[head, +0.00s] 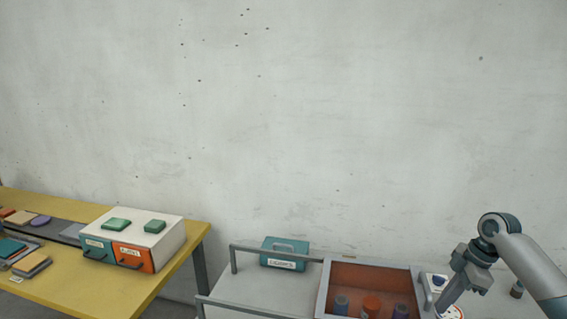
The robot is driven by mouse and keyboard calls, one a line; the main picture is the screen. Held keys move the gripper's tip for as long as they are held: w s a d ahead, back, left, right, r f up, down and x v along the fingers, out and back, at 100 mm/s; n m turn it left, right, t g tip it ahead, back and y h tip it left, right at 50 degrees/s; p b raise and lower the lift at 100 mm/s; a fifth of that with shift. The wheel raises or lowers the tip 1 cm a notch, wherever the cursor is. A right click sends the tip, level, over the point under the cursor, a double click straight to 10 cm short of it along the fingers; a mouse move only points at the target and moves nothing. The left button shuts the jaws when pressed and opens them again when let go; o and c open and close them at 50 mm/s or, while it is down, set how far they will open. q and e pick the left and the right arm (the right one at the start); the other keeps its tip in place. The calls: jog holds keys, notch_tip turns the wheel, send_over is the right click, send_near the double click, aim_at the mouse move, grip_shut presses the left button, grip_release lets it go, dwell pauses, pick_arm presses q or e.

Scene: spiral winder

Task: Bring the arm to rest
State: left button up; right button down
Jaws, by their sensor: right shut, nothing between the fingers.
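My right arm comes in from the right edge, and its gripper (443,303) points down and left over the right part of the grey bench. The gripper is shut and empty. It is close to a white round dial-like piece (455,313) at the bottom edge, and I cannot tell whether it touches it. My left gripper is not in view.
A grey bench (245,290) with rails carries a teal labelled box (284,254) and a reddish open-topped case (372,276) holding several cylinders. A yellow table (100,290) at left bears a two-drawer box (150,240) and flat pieces. The wall behind is bare.

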jog(key=s+a+f+m+h, duration=0.1)
jog(key=s+a+f+m, duration=0.1)
jog(key=s+a+f, duration=0.8)
jog(key=s+a+f+m, duration=0.1)
jog(key=s+a+f, duration=0.6)
jog(key=f, duration=0.4)
jog(key=s+a+m+t+h, duration=0.15)
jog(key=s+m, duration=0.35)
jog(key=s, duration=0.6)
jog(key=s+a+m+t+h, duration=0.1)
jog(key=s+a+m, duration=0.3)
jog(key=s, duration=0.6)
notch_tip(320, 180, down, 30)
jog(key=s+r+b, duration=0.1)
jog(key=b, duration=0.2)
jog(key=s+d+f+g+b, duration=0.2)
jog(key=s+d+f, duration=0.1)
jog(key=s+f, duration=1.5)
notch_tip(320, 180, down, 4)
jog(key=shift+s+d+r+b, duration=0.2)
jog(key=shift+d+b, duration=0.1)
jog(key=shift+d, duration=0.1)
